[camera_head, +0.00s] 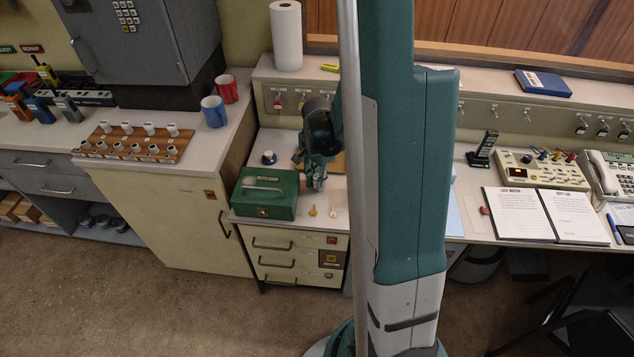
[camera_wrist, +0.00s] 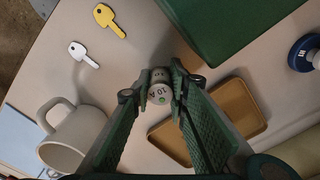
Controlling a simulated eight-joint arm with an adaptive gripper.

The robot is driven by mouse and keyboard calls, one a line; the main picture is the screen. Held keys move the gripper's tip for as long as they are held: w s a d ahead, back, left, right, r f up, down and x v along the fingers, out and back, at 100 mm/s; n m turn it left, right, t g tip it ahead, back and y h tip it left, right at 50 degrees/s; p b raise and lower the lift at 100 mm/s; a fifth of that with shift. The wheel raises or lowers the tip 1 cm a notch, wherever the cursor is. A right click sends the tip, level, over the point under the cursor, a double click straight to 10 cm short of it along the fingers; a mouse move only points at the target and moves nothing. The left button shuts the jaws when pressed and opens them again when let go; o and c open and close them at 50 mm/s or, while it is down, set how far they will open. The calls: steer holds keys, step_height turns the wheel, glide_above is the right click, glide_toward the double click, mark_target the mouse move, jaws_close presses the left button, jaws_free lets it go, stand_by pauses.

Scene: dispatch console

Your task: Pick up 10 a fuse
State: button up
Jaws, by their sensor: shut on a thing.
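My gripper (camera_wrist: 157,90) is shut on a pale cylindrical fuse (camera_wrist: 159,93) marked "10 A", held between the fingertips. In the head view my gripper (camera_head: 317,182) hangs over the counter, just right of the green cash box; the fuse cannot be made out there. In the wrist view a shallow wooden tray (camera_wrist: 238,104) lies beyond the fuse, partly hidden by the fingers. I cannot tell how high the fuse is above the counter. A wooden rack (camera_head: 110,158) with several white fuses stands on the left counter.
The green cash box (camera_head: 268,207) stands close by. A yellow key (camera_wrist: 108,20), a white key (camera_wrist: 83,55), a grey mug (camera_wrist: 80,139) and a blue round-based item (camera_wrist: 305,53) lie around my gripper. Blue and red mugs (camera_head: 214,112) (camera_head: 227,89) stand beyond the rack.

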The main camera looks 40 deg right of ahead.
mark_target(317, 176)
steer(key=shift+r, duration=0.1)
steer(key=shift+r+p, duration=1.15)
steer(key=shift+r, duration=3.75)
steer(key=shift+d, duration=0.1)
